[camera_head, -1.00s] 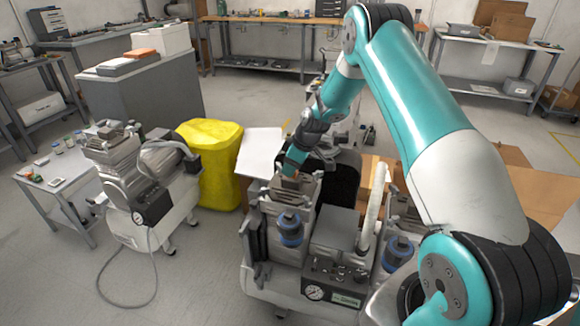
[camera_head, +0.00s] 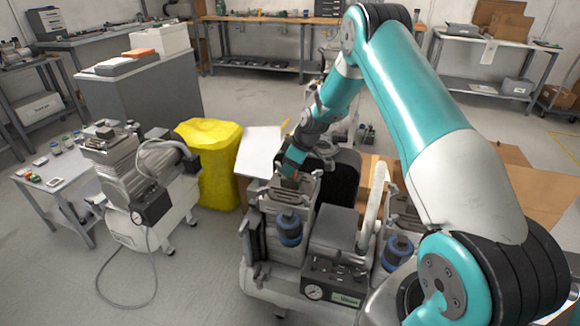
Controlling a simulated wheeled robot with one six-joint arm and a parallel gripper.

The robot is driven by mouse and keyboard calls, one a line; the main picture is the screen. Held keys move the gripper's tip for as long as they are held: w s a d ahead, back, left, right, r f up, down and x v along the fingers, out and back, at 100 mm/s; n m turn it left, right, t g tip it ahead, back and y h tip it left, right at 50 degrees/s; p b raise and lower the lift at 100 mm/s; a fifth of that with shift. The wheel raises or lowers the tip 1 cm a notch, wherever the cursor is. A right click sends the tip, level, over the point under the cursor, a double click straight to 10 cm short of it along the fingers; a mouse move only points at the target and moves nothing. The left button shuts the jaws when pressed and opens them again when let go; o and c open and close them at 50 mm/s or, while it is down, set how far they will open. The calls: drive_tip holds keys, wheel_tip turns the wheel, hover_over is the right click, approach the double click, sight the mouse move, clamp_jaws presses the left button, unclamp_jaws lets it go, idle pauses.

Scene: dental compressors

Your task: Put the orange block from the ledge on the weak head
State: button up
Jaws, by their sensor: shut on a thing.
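My gripper (camera_head: 290,172) is low over the left head (camera_head: 294,192) of the near dental compressor, at the end of my teal and grey arm. It is shut on a small brownish-orange block (camera_head: 289,180), which shows at the fingertips just above or touching the head's top; I cannot tell which. Most of the block is hidden by the gripper. The compressor's right head (camera_head: 404,209) stands partly behind my arm and a pale hose. No label shows which head is the weak one.
A second compressor (camera_head: 140,185) with a gauge and a trailing hose stands at left. A yellow sack (camera_head: 212,165) is behind it. A grey cabinet (camera_head: 150,95) bears a white box and a flat orange item. Open cardboard (camera_head: 530,190) lies at right. Floor between the compressors is clear.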

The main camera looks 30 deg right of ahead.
drive_tip(key=shift+f, duration=0.1)
idle(0.3)
drive_tip(key=o, duration=1.5)
drive_tip(key=shift+c, duration=0.2)
drive_tip(key=shift+r+p, duration=2.15)
drive_tip(key=shift+r, duration=1.4)
